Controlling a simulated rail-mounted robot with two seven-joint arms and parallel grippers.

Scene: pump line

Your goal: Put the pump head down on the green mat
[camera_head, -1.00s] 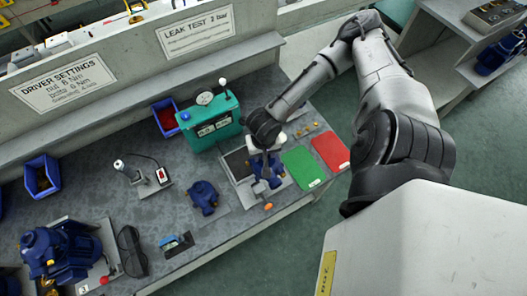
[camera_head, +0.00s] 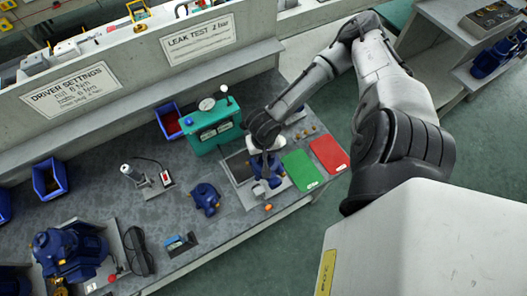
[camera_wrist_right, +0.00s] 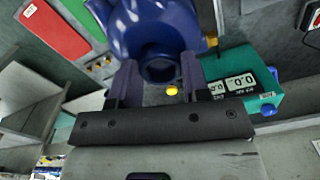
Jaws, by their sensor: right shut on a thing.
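My right gripper (camera_head: 265,165) is shut on a blue pump head (camera_wrist_right: 150,25), over the grey test stand area in front of the teal leak tester. In the right wrist view the fingers (camera_wrist_right: 158,75) sit on either side of the pump head's round port. In the head view the held pump head is partly hidden by my gripper; I cannot tell whether it touches what lies below. The green mat (camera_head: 301,170) lies flat and empty just right of my gripper; its edge shows in the right wrist view (camera_wrist_right: 82,10). My left gripper is not in view.
A red mat (camera_head: 328,153) lies right of the green one. The teal leak tester (camera_head: 213,124) stands behind and left. Another blue pump part (camera_head: 205,197) stands to the left. Small brass fittings (camera_head: 305,132) lie behind the mats. The bench's front edge is close to the green mat.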

